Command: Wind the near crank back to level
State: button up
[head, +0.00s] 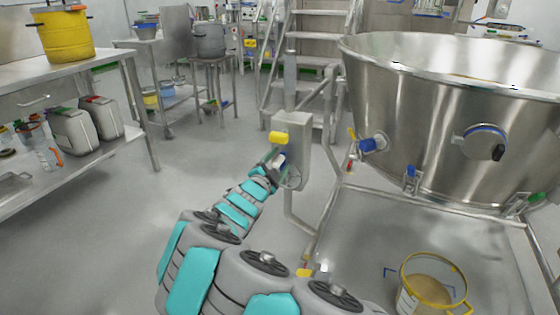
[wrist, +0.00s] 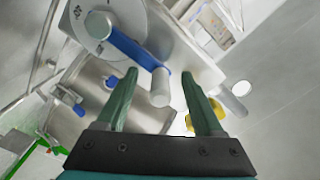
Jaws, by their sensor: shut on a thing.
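The near crank has a blue arm (wrist: 135,47) that runs from a round grey dial (wrist: 92,22) to a pale cylindrical handle (wrist: 160,88). In the wrist view the arm slants down to the right. The handle lies between the fingers of my gripper (wrist: 160,100), which is shut on it, though some gap shows beside it. In the head view my gripper (head: 272,163) is at the side of a grey post-mounted box (head: 294,130) and hides most of the crank. I cannot tell the crank's tilt there.
A large steel bowl (head: 440,110) on a frame stands at the right, with a blue-handled valve (head: 372,144). A yellow-rimmed bucket (head: 428,285) is below it. Steel steps (head: 314,60) are behind the box. A bench (head: 90,65) is at the left; the floor between is clear.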

aim_at(273, 166)
jog(key=v, duration=0.5)
jog(key=shift+a, duration=0.35)
jog(key=shift+s, duration=0.85)
